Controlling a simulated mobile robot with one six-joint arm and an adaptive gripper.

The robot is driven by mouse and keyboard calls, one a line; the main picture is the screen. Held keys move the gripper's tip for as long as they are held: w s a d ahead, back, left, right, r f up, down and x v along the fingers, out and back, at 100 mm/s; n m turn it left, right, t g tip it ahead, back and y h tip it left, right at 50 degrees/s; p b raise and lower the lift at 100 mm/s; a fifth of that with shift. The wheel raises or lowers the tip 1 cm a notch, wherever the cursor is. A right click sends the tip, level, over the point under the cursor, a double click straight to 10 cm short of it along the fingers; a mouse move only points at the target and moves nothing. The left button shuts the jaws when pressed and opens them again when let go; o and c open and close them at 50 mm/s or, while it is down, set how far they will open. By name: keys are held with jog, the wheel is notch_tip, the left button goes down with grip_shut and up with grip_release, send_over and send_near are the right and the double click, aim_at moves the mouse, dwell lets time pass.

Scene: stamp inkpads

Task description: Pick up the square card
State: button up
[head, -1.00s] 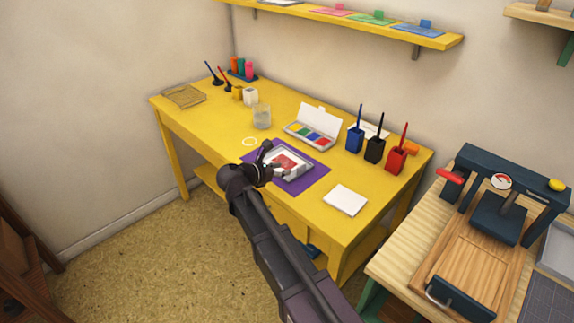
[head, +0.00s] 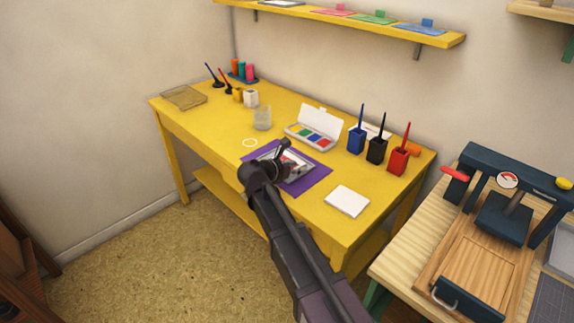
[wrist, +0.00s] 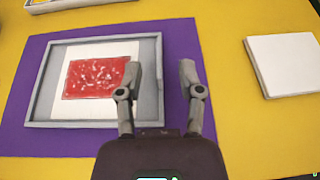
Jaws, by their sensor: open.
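A white card with a red mottled patch (wrist: 93,79) lies in a shallow grey-framed tray (wrist: 38,85) on a purple mat (wrist: 22,108). My gripper (wrist: 160,68) is open and empty above the tray's right side. Its left finger covers part of the card's right edge, and its right finger is over the mat beyond the frame. In the head view my gripper (head: 283,152) hides part of the tray. A plain white, squarish card or pad (head: 346,201) lies on the yellow table right of the mat. It also shows at the right of the wrist view (wrist: 284,65).
An open paint box (head: 314,136) and a clear cup (head: 262,118) stand behind the tray. Blue, black and red holders (head: 377,150) stand at the back right. The table (head: 305,222) is bare around the white card. A wooden press (head: 480,245) stands farther right.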

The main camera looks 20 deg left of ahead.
aim_at(306, 164)
jog(key=b+x, duration=0.1)
jog(key=x, duration=0.2)
jog(key=shift+w+f+b, duration=0.25)
jog(key=shift+f+b, duration=0.05)
jog(key=shift+w+d+f, duration=0.15)
jog(key=shift+w+d, duration=0.15)
jog(key=shift+w, duration=0.3)
grip_shut()
